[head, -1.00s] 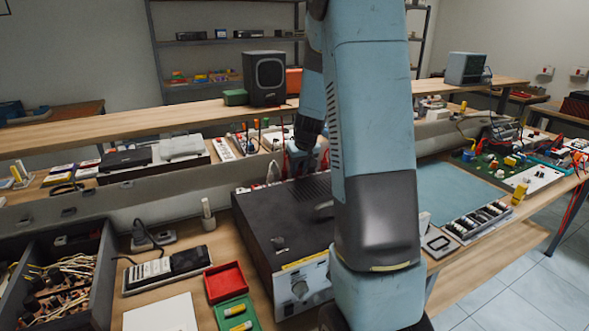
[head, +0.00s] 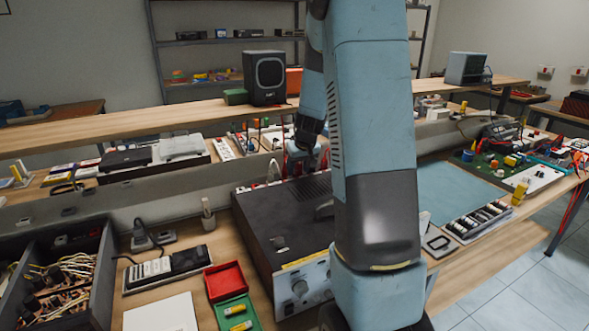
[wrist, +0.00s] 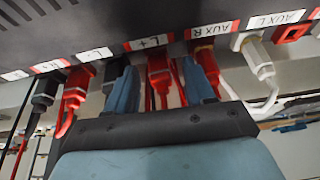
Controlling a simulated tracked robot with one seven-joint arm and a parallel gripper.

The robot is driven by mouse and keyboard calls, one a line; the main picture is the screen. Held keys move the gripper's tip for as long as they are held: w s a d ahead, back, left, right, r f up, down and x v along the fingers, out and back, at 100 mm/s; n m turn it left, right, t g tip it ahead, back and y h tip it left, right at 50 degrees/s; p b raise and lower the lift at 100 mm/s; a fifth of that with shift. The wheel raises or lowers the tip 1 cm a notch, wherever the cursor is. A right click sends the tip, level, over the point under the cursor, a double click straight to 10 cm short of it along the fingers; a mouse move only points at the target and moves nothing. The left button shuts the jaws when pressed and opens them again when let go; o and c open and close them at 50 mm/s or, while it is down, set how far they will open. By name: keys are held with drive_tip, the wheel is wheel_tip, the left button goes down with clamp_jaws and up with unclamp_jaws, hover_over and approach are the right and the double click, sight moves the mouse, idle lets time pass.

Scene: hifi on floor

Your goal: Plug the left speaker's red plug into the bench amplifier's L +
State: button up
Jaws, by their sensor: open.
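The bench amplifier (head: 270,208) is the dark box in the middle of the bench, its rear facing away from the head camera. In the wrist view its labelled rear edge (wrist: 120,25) runs across the top. A red plug (wrist: 158,82) sits at the red socket under the L + label, its end appearing inside; how deep I cannot tell. My gripper (wrist: 160,88) is open, one blue finger on each side of this plug. In the head view my gripper (head: 303,160) is behind the amplifier, partly hidden. A speaker (head: 264,78) stands on the shelf behind.
Beside the gripper are a red plug (wrist: 76,88) and a black plug (wrist: 45,92) on the left, and a red AUX R plug (wrist: 206,65) and a white AUX L plug (wrist: 257,60) on the right. Another speaker (head: 465,68) stands at the far right.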

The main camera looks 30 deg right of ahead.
drive_tip(key=w+v, duration=0.1)
drive_tip(key=v, duration=1.7)
drive_tip(key=shift+w+r, duration=0.25)
drive_tip(key=shift+r, duration=0.2)
idle(0.6)
drive_tip(key=s+a, duration=0.5)
drive_tip(key=s, duration=0.4)
drive_tip(key=s+a+r, duration=0.1)
drive_tip(key=s+a, duration=0.4)
drive_tip(key=s, duration=0.4)
drive_tip(key=s+a+r+t, duration=0.1)
drive_tip(key=s+a, duration=0.5)
drive_tip(key=s, duration=0.3)
drive_tip(key=shift+s, duration=0.3)
drive_tip(key=shift+r, duration=0.1)
